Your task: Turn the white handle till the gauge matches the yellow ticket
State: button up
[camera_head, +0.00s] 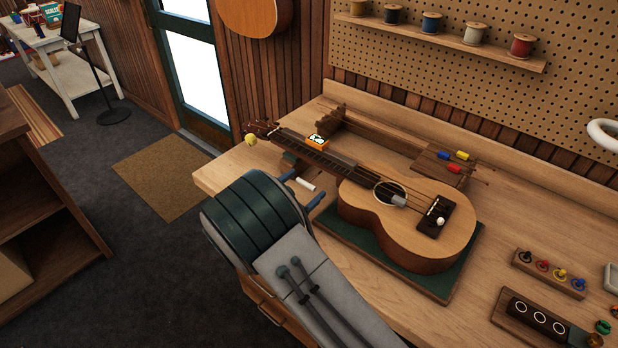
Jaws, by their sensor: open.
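A ukulele (400,228) lies face up on a dark green mat (440,287) on the workbench, its neck pointing to the upper left. Two blue pieces, which look like the fingertips of my gripper (300,188), show just past my arm. They stand apart, with a short white bar (304,184), likely the white handle, between them. I cannot tell whether they touch it; the rest of the gripper is hidden behind my arm. A small orange-yellow piece (317,147) with a black-and-white face stands by the neck. I cannot tell whether it is gauge or ticket; its marking is too small to read.
A yellow round thing (251,140) is by the headstock. A wooden block (437,167) with red, blue and yellow pieces lies behind the ukulele. A strip of coloured pegs (549,274) lies at right. Spools stand on a shelf (440,36) above. Bare bench shows at right.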

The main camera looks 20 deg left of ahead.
aim_at(313, 178)
jog(key=shift+x, duration=1.4)
jog(key=c, duration=0.9)
jog(key=shift+n+p, duration=0.5)
jog(key=shift+n, duration=1.5)
jog(key=o, duration=0.9)
jog(key=shift+a, duration=0.1)
jog(key=shift+s, duration=0.1)
